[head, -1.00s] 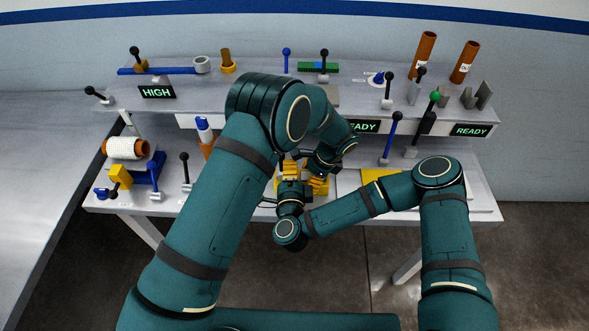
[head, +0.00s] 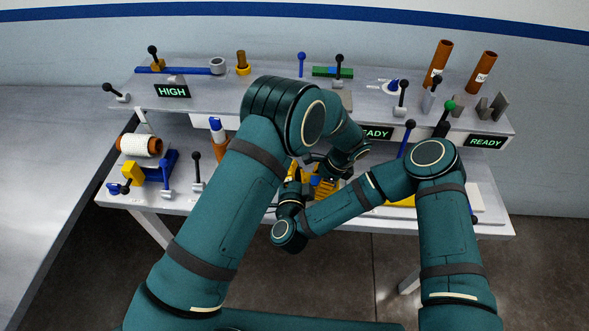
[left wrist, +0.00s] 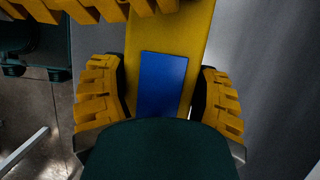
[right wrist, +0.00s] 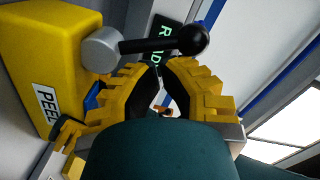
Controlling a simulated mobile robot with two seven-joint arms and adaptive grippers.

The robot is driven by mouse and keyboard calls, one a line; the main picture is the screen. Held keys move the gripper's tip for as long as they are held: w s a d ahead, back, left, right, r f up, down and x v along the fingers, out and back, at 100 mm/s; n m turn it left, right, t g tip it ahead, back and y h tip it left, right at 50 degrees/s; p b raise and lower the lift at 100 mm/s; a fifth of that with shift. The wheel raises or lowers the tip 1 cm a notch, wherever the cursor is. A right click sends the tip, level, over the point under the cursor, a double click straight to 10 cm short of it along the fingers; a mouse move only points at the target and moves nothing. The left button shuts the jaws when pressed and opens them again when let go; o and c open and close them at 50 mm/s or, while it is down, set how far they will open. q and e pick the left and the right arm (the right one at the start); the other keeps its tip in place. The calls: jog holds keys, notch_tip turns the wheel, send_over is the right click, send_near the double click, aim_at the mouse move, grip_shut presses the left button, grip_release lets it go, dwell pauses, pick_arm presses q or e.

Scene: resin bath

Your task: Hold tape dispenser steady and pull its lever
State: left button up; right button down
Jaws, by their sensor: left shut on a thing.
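The yellow tape dispenser, labelled PEEL (right wrist: 50,50), fills the left of the right wrist view. Its lever is a black rod with a ball knob (right wrist: 193,40) on a grey hub (right wrist: 100,50). My left gripper (left wrist: 160,68) is shut on the yellow dispenser body (left wrist: 200,22), one finger either side of a blue patch (left wrist: 163,85). My right gripper (right wrist: 160,67) has its fingertips close together just below the lever rod; contact is unclear. Yellow fingers of my right gripper cross the top of the left wrist view. In the head view, my arms largely hide the dispenser.
A READY sign (head: 485,142) is on the bench's right side. Levers, brown tubes (head: 440,62) and grey brackets stand on the upper shelf. A white spool (head: 138,146) and a blue-and-yellow fixture sit at the left. My forearms cross closely over the bench.

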pick_arm(q)
jog(key=shift+d, duration=0.1)
pick_arm(e)
jog(key=shift+s+a, duration=0.1)
jog(key=s, duration=1.1)
jog(key=shift+s+d, duration=0.35)
jog(key=shift+s, duration=0.05)
jog(key=shift+r, duration=0.1)
pick_arm(q)
jog(key=o, duration=1.3)
jog(key=shift+o, duration=0.2)
